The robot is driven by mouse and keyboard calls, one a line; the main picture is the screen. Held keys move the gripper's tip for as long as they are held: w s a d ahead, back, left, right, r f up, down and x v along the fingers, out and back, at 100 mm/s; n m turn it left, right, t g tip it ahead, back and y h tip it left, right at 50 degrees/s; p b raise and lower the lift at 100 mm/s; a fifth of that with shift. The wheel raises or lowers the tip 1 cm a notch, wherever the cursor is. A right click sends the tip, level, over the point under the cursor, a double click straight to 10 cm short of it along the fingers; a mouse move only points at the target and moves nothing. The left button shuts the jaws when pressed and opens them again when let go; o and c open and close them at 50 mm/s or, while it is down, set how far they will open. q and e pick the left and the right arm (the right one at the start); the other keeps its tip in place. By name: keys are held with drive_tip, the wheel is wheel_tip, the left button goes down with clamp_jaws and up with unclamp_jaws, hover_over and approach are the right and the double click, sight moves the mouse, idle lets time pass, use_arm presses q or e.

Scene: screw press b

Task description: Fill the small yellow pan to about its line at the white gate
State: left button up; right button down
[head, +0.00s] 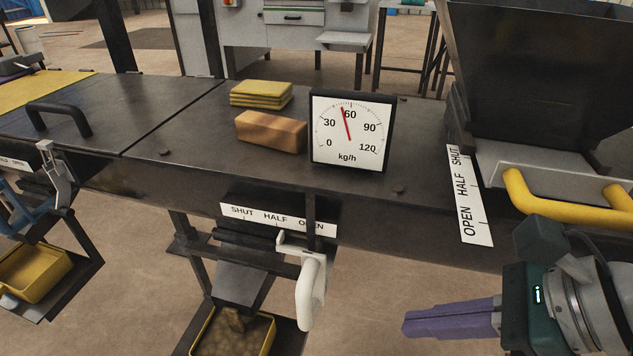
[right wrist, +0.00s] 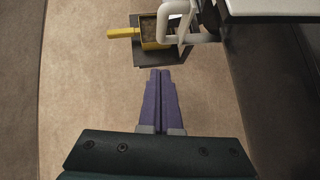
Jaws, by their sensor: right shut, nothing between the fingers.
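The white gate's handle (head: 311,287) hangs below a SHUT-HALF-OPEN label (head: 262,217). A dark upright bar crosses the label near OPEN. The small yellow pan (head: 266,342) stands under the dark spout (head: 241,284) and holds brown lumpy material; its line cannot be made out. The pan also shows in the right wrist view (right wrist: 136,32), partly behind the white handle (right wrist: 172,22). My right gripper (head: 406,325), with purple fingers, is shut and empty, to the right of the white handle and apart from it; its fingertips (right wrist: 160,72) point toward the pan's stand. My left gripper is out of view.
A dial (head: 351,130) reads a little under 60 kg/h. Yellow cloths (head: 261,94) and a tan block (head: 271,132) lie on the dark press top. A hopper (head: 540,80) with a yellow handle (head: 560,200) is at right. Another yellow pan (head: 36,274) is at left.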

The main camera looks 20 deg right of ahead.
sight(311, 315)
drive_tip(key=b+x, duration=0.1)
drive_tip(key=x, duration=0.2)
drive_tip(key=r+b+x, duration=0.1)
drive_tip(key=b+x, duration=0.1)
drive_tip(key=x, duration=0.2)
drive_tip(key=w+a+b+x, duration=0.1)
drive_tip(key=x, duration=0.3)
drive_tip(key=shift+w+a, duration=0.1)
drive_tip(key=shift+w, duration=0.05)
use_arm(q)
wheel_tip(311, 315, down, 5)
drive_tip(key=shift+b, duration=0.3)
use_arm(e)
drive_tip(key=shift+w+a, duration=0.3)
drive_tip(key=shift+a, duration=0.05)
drive_tip(key=shift+r, duration=0.1)
drive_tip(key=shift+w+a+r, duration=0.1)
drive_tip(key=shift+w+a, duration=0.05)
drive_tip(key=shift+a, duration=0.05)
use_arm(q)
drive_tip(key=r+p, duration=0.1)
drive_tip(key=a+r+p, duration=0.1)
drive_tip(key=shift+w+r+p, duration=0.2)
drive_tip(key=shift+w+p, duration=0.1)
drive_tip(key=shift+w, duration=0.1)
use_arm(e)
drive_tip(key=w+a, duration=0.3)
drive_tip(key=a, duration=0.2)
drive_tip(key=shift+w+a, duration=0.1)
drive_tip(key=shift+w, duration=0.05)
